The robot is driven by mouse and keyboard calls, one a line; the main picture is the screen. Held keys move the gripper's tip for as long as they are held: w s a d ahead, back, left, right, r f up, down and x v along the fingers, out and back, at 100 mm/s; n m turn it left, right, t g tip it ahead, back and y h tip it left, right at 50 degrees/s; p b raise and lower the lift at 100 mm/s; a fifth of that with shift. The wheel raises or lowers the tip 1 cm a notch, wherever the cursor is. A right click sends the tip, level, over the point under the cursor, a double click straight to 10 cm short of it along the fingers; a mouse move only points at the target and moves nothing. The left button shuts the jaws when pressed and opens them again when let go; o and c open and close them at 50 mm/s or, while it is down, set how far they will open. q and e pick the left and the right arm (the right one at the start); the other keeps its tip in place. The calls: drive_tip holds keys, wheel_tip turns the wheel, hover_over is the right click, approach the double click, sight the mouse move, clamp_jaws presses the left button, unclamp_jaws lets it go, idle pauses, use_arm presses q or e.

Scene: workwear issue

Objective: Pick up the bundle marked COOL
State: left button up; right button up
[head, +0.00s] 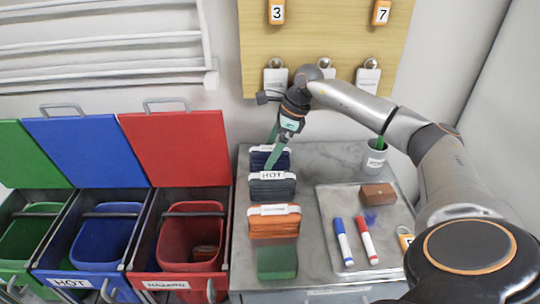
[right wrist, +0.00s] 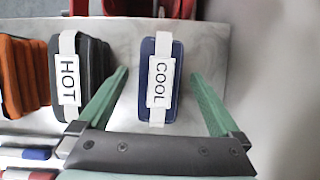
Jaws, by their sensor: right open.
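The bundle marked COOL (right wrist: 160,108) is a dark blue folded stack with a white band and label in the right wrist view. In the head view the dark blue bundle (head: 258,161) is at the back of the row, partly hidden by my gripper. My right gripper (right wrist: 160,72) is open, with its two green fingers on either side of the COOL bundle in the picture, with gaps on both sides. It also shows in the head view (head: 273,146), over the dark blue bundle. I cannot tell how far the fingertips are above the counter. My left gripper is not in view.
A metal tray (head: 335,210) with markers and a brown block lies right. Open red (head: 174,150), blue and green bins stand left. A pegboard (head: 330,30) is behind.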

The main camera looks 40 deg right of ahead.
drive_tip(key=shift+w+a+f, duration=0.1)
drive_tip(key=shift+f, duration=0.5)
drive_tip(key=shift+f, duration=0.25)
drive_tip(key=shift+c, duration=0.2)
drive_tip(key=c, duration=1.5)
